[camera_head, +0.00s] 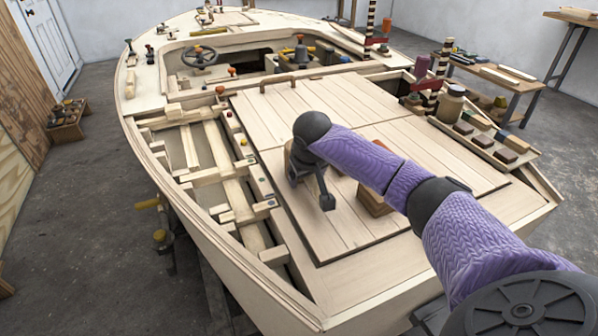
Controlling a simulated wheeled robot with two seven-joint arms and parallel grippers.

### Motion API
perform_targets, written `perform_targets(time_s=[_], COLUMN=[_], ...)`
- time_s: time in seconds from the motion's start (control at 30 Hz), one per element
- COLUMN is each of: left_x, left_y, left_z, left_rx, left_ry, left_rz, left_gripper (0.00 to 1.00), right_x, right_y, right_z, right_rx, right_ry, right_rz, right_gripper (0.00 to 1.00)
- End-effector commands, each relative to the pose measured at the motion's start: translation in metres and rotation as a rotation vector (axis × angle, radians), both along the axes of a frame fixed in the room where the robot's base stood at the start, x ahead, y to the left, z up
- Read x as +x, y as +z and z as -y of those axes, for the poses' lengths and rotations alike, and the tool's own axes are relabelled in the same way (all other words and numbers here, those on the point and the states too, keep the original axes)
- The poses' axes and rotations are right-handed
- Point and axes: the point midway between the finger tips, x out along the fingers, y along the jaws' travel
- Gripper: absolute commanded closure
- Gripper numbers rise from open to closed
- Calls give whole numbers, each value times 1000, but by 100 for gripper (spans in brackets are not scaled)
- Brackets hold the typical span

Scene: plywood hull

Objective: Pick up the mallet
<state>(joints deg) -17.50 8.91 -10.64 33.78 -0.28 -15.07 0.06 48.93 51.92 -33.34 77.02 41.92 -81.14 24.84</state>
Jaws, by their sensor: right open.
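My right gripper (311,187) is open and points down over the plywood deck panel (345,232). Its dark fingers are apart. A brown wooden block (373,202) sits on the deck to the right, partly hidden under my purple-sleeved right forearm. Either block may be the mallet's head; I cannot make out a handle or tell which it is. I cannot see whether the gripper touches the light block. My left gripper is not in view.
An open ribbed bay (213,155) lies left of the deck panel. A tray of blocks (482,143) and a jar (450,104) stand at right.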

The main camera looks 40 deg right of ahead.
Motion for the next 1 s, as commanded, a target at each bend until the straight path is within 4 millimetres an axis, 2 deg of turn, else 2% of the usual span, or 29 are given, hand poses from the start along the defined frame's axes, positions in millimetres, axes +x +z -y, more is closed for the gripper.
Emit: perform_targets(time_s=[0.13,0.17,0.53,0.87,0.93,1.0], left_x=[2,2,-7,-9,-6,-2], left_y=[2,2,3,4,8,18], left_z=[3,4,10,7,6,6], left_rx=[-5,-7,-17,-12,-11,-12], left_ry=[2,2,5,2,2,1], left_rz=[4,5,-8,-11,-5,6], left_gripper=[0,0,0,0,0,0], right_x=[0,0,0,0,0,1], right_y=[3,3,3,4,13,31], right_z=[0,0,0,0,0,0], right_rx=[0,0,1,0,1,1], right_ry=[1,1,0,0,0,0], right_rz=[2,2,1,3,6,9], right_gripper=[18,22,100,100,100,100])
